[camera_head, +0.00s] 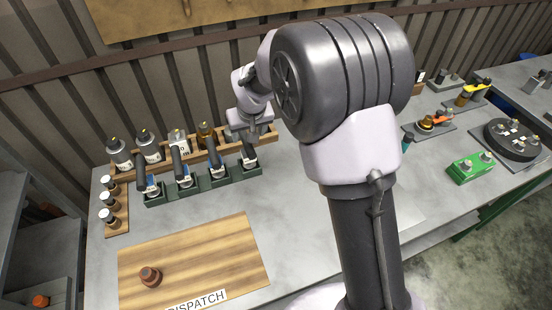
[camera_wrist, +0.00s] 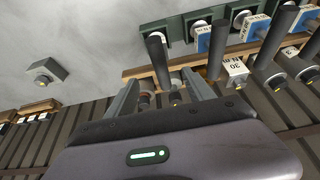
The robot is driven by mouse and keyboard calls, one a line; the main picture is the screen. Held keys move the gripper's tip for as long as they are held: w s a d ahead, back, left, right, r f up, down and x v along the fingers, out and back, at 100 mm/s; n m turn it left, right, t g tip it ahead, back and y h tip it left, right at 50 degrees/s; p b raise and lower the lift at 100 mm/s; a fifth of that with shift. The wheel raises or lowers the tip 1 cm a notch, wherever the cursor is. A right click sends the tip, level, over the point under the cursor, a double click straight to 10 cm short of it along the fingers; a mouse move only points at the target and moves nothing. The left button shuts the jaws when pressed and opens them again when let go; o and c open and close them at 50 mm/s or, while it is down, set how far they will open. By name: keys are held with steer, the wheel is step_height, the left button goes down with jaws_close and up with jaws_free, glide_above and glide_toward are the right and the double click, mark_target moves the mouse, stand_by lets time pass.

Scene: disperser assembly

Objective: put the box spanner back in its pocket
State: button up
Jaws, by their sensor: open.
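A green rack (camera_head: 213,182) on the bench holds several upright tools with black handles and blue or white labelled bodies. I cannot tell for certain which is the box spanner. The tool at the rack's right end (camera_head: 249,160) is directly below my gripper (camera_head: 243,138). In the wrist view, its black handle (camera_wrist: 157,58) rises between the two spread fingers of my gripper (camera_wrist: 161,80), with gaps on both sides. The fingers are open and do not appear to touch it. Its lower end sits in or at a pocket of the rack; the exact fit is hidden.
A wooden rack of bottles (camera_head: 178,142) stands close behind the green rack. A wooden dispatch board (camera_head: 200,262) with one brown piece (camera_head: 150,277) lies in front. A green box (camera_head: 470,168) stands at right.

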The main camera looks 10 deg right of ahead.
steer(key=s+d+r+m, duration=0.2)
steer(key=s+d+r, duration=0.1)
steer(key=s+r, duration=0.4)
steer(key=s+d+r+m, duration=0.1)
steer(key=s+d+r, duration=0.2)
steer(key=s+r, duration=0.4)
steer(key=s+d+r+m+t+y, duration=0.1)
steer(key=s+d+r+m, duration=0.1)
steer(key=s, duration=1.7)
steer(key=shift+s+m, duration=0.35)
steer(key=shift+m, duration=0.45)
step_height(320, 180, down, 8)
steer(key=b, duration=0.8)
